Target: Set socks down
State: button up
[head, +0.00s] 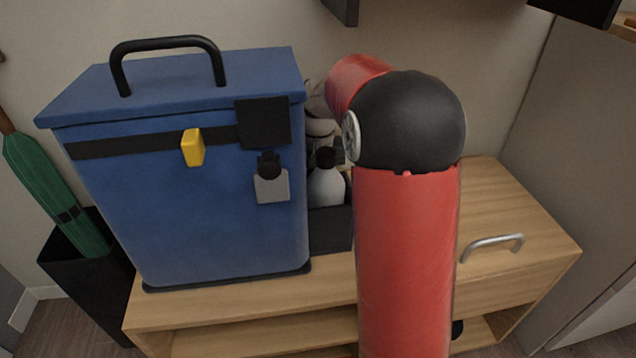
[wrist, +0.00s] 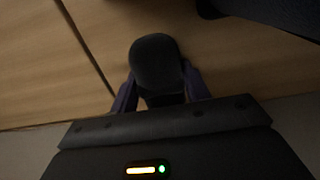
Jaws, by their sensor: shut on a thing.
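In the wrist view, my gripper (wrist: 161,88) is shut on the socks (wrist: 156,62), a dark, rounded bundle between the two fingers. A pale wooden surface (wrist: 60,65) fills the view beyond them. I cannot tell whether the socks touch the wood or hang above it. In the head view, my red and black arm blocks the middle, and neither the gripper nor the socks can be made out.
A large blue box (head: 215,220) with a black handle stands on the low wooden cabinet (head: 510,215). Beside it is a white bottle (head: 326,187) with a dark cap. A black bin (head: 85,262) stands at left.

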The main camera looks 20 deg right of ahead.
jog(key=shift+f, duration=0.2)
jog(key=o, duration=1)
jog(key=shift+r, duration=0.1)
notch_tip(320, 180, up, 12)
jog(key=p, duration=0.3)
jog(key=shift+o, duration=0.4)
notch_tip(320, 180, down, 11)
jog(key=shift+w+p, duration=0.1)
jog(key=shift+p, duration=0.85)
